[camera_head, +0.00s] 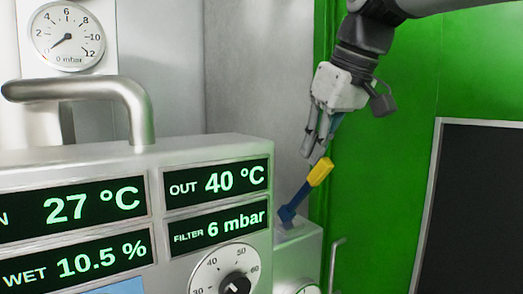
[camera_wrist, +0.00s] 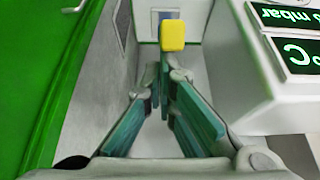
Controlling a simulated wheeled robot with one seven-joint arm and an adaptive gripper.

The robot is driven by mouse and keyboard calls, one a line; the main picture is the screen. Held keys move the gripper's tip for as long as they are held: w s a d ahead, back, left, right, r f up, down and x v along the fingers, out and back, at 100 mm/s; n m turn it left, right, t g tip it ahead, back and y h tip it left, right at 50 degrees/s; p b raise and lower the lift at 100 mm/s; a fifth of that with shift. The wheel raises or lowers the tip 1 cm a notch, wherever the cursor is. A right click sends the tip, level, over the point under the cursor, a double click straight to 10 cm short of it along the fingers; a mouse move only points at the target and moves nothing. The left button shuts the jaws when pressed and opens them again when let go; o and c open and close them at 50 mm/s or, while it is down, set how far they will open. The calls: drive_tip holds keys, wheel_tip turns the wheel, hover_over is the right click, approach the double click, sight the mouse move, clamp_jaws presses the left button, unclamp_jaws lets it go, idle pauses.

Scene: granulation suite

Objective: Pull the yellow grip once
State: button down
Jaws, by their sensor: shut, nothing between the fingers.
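The yellow grip (camera_head: 320,171) is a small block on the upper end of a blue lever (camera_head: 293,206). The lever leans up and to the right from a pale housing behind the display panel. In the wrist view the yellow grip (camera_wrist: 173,35) shows just beyond the fingertips. My gripper (camera_head: 314,152) points down above the grip, its fingers shut and empty. In the wrist view my gripper (camera_wrist: 163,95) shows teal finger pads converging below the grip in the picture. I cannot tell whether the fingertips touch the grip.
A display panel (camera_head: 150,160) with green readouts and a dial (camera_head: 225,272) stands at the left. A metal handle (camera_head: 110,92) and a round gauge (camera_head: 68,36) are above it. A green wall (camera_head: 390,170) and a dark framed panel (camera_head: 480,210) are on the right.

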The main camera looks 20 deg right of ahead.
drive_tip(key=s+d+f+t+y+b, duration=0.1)
drive_tip(key=s+f+t+b, duration=0.4)
drive_tip(key=b, duration=0.5)
drive_tip(key=shift+s+d+f+y, duration=0.4)
drive_tip(key=shift+s+d+f, duration=0.2)
drive_tip(key=shift+s, duration=0.15)
drive_tip(key=shift+f, duration=0.1)
drive_tip(key=s+d+r+p, duration=0.2)
drive_tip(key=s+r, duration=0.5)
drive_tip(key=r, duration=0.2)
drive_tip(key=shift+r+p, duration=0.3)
drive_tip(key=shift+w, duration=0.1)
